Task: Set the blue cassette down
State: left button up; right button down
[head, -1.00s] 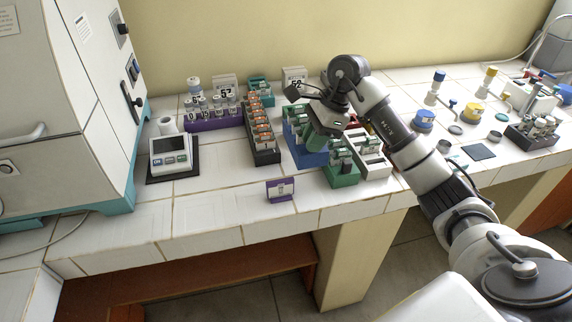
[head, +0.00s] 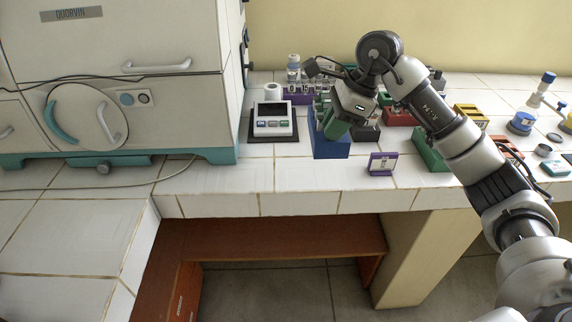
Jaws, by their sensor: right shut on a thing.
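The blue cassette (head: 330,146) is in the middle of the head view, with several green-topped vials in its upper part. My right gripper (head: 340,121) is over it, shut on it and pointing down. The gripper covers the cassette's right upper part, and its fingertips are hard to make out. The cassette shows over the white tiled counter, right of the small scale. I cannot tell whether its base touches the tiles. My left gripper is not in view.
A scale (head: 273,124) with a dark base stands left of the cassette. A purple card stand (head: 382,164) is to its right, near the counter edge. Red (head: 399,117) and green (head: 431,150) racks stand behind my arm. The incubator (head: 150,100) is at left. Front tiles are clear.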

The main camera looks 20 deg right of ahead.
jog(key=w+a+f, duration=0.2)
jog(key=a+f, duration=0.1)
jog(key=w+a+f+p, duration=0.1)
jog(key=w+a+f, duration=0.1)
jog(key=a+f, duration=0.1)
jog(key=w+a+f+p, duration=0.1)
jog(key=a+f, duration=0.1)
jog(key=f, duration=0.1)
jog(key=shift+w+a+f, duration=0.4)
jog(key=shift+f, duration=0.3)
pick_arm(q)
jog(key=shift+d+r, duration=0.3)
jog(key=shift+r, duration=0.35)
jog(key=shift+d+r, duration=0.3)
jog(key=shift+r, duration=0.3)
pick_arm(e)
jog(key=shift+f, duration=0.1)
jog(key=shift+f, duration=0.15)
jog(key=c, duration=1.1)
grip_release()
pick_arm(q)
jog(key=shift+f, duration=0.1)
pick_arm(e)
jog(key=shift+o, duration=0.2)
